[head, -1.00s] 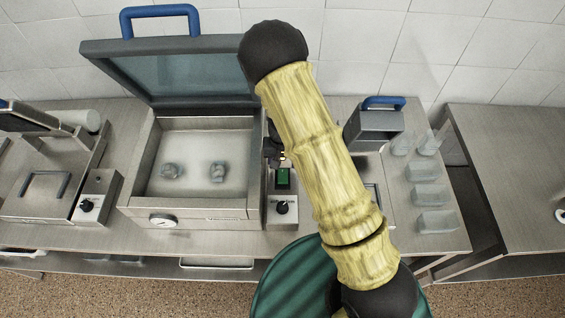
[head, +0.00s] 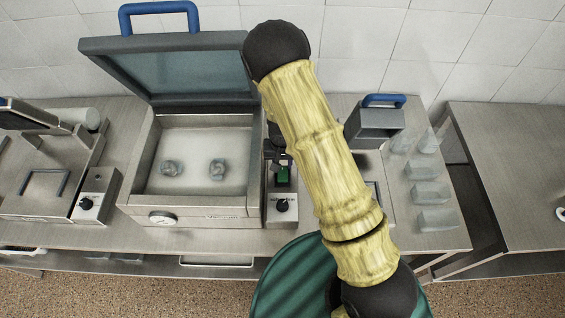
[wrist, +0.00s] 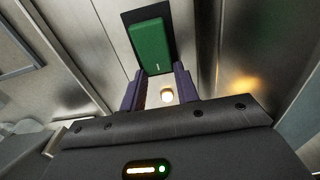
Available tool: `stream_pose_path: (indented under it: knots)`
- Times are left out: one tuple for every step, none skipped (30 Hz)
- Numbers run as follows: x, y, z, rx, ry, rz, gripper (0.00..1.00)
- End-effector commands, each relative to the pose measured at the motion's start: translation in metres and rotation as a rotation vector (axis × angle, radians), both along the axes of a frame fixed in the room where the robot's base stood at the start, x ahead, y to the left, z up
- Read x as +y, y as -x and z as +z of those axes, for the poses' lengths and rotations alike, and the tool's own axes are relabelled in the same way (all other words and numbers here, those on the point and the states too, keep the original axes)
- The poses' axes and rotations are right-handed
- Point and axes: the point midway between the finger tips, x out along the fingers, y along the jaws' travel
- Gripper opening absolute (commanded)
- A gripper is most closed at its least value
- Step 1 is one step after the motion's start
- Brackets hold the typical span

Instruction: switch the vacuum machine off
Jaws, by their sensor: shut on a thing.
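The vacuum machine (head: 141,190) stands on the table with its grey lid (head: 165,68) raised. Its control box (head: 282,209), right of the chamber, carries a green rocker switch (head: 283,180) and a black knob. In the wrist view the green switch (wrist: 150,44) sits in a black frame, with one small white mark near its lower end. My gripper (wrist: 159,70) points down at the box, its fingertips on either side of the switch's lower end and shut on it. In the head view my gripper (head: 279,160) partly hides the top of the switch.
A smaller machine with a similar box (head: 95,196) stands at the left. Two small lumps (head: 217,169) lie in the chamber.

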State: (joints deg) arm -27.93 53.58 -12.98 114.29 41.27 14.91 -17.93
Motion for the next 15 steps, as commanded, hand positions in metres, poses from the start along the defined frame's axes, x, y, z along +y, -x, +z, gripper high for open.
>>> stream_pose_path:
  knots:
    - [0.0010, 0.0003, -0.0031, -0.018, -0.002, -0.001, 0.08]
    - [0.0009, 0.0006, -0.0033, -0.029, -0.002, -0.002, 0.08]
    - [0.0008, 0.0012, -0.0033, -0.047, -0.001, -0.002, 0.08]
    - [0.0011, 0.0015, -0.0032, -0.061, -0.001, -0.002, 0.08]
    - [0.0010, 0.0022, -0.0033, -0.074, -0.001, -0.002, 0.08]
    - [0.0008, 0.0022, -0.0026, -0.094, 0.000, -0.002, 0.08]
    - [0.0006, 0.0029, -0.0025, -0.107, 0.002, -0.001, 0.08]
    - [0.0007, 0.0033, -0.0019, -0.120, 0.002, -0.001, 0.08]
    - [0.0008, 0.0038, -0.0016, -0.138, 0.003, 0.000, 0.08]
    - [0.0008, 0.0045, -0.0013, -0.151, 0.003, -0.001, 0.08]
    - [0.0008, 0.0045, -0.0007, -0.166, 0.004, -0.001, 0.08]
    - [0.0007, 0.0055, -0.0007, -0.182, 0.004, -0.001, 0.08]
    - [0.0010, 0.0059, -0.0001, -0.196, 0.005, -0.001, 0.08]
    - [0.0011, 0.0063, 0.0001, -0.209, 0.005, 0.000, 0.08]
    - [0.0010, 0.0072, 0.0004, -0.226, 0.006, 0.001, 0.08]
